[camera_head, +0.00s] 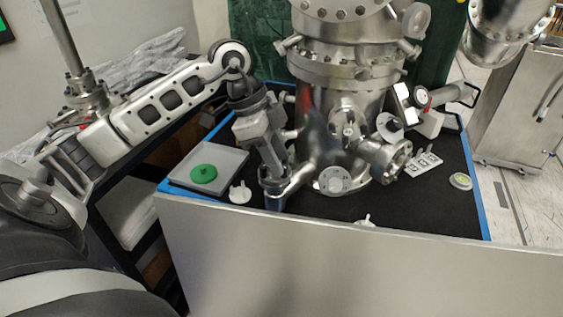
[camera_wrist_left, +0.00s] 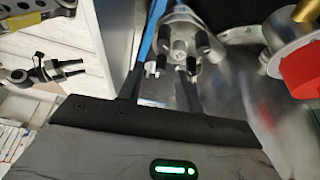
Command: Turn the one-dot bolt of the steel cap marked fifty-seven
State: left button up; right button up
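My left arm comes in from the left in the head view. Its gripper (camera_head: 272,188) points down beside the steel vacuum chamber (camera_head: 318,125), near a short low port on its left side. In the left wrist view the two dark fingers (camera_wrist_left: 162,90) stand apart, with nothing clearly held between them. Just beyond them is a round steel cap (camera_wrist_left: 183,35) with several dark bolt ends. Other bolted caps face forward on the chamber, one low (camera_head: 335,181) and one to the right (camera_head: 400,156). My right gripper is not in view.
The black table top (camera_head: 440,205) has a blue edge. A grey tray with a green disc (camera_head: 203,173) lies left of the gripper, with a small white part (camera_head: 240,193) close by. A white marked plate (camera_head: 424,165) lies at the right. A red part (camera_wrist_left: 302,72) shows in the wrist view.

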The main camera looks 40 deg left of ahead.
pick_arm(q)
jog(key=shift+x, duration=1.2)
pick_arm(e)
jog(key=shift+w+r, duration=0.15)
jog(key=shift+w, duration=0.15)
pick_arm(q)
grip_shut()
